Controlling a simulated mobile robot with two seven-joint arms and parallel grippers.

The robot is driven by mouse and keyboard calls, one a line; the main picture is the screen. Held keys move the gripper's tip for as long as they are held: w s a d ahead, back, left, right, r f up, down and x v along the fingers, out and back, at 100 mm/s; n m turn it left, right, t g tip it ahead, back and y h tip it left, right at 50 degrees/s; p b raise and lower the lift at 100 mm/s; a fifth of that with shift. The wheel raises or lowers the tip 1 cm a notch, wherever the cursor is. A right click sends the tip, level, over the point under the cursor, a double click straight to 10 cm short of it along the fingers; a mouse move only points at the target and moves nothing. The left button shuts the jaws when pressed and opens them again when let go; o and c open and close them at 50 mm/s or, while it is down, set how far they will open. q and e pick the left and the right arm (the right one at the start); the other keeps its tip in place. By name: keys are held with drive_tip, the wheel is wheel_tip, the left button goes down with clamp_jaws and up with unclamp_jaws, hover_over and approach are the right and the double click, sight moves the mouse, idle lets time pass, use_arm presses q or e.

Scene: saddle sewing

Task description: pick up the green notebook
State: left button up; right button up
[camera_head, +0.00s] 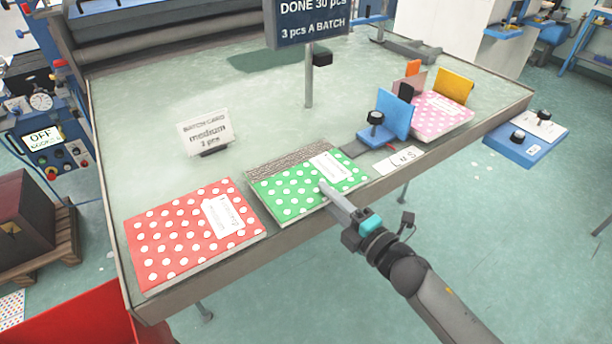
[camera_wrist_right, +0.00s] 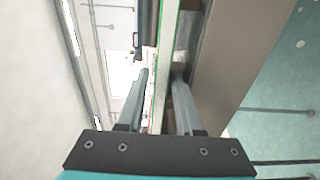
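The green notebook (camera_head: 290,196) with white dots and a white label lies near the front edge of the table, between the red and pink ones. My right gripper (camera_head: 326,188) reaches its front edge from the lower right. In the right wrist view the notebook (camera_wrist_right: 165,50) shows edge-on between the two fingers of that gripper (camera_wrist_right: 161,78). The fingers are apart, one on each side of the edge, and do not look closed on it. My left gripper is in neither view.
A red dotted notebook (camera_head: 190,236) lies to the left, and a pink one (camera_head: 440,118) at the right behind a blue block (camera_head: 393,118). A batch card (camera_head: 206,131) and a sign post (camera_head: 309,80) stand behind. The table (camera_head: 150,95) is bare at the back left.

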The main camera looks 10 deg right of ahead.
sight(313, 181)
drive_tip(key=shift+x, duration=2.7)
drive_tip(key=shift+d, duration=0.1)
clamp_jaws()
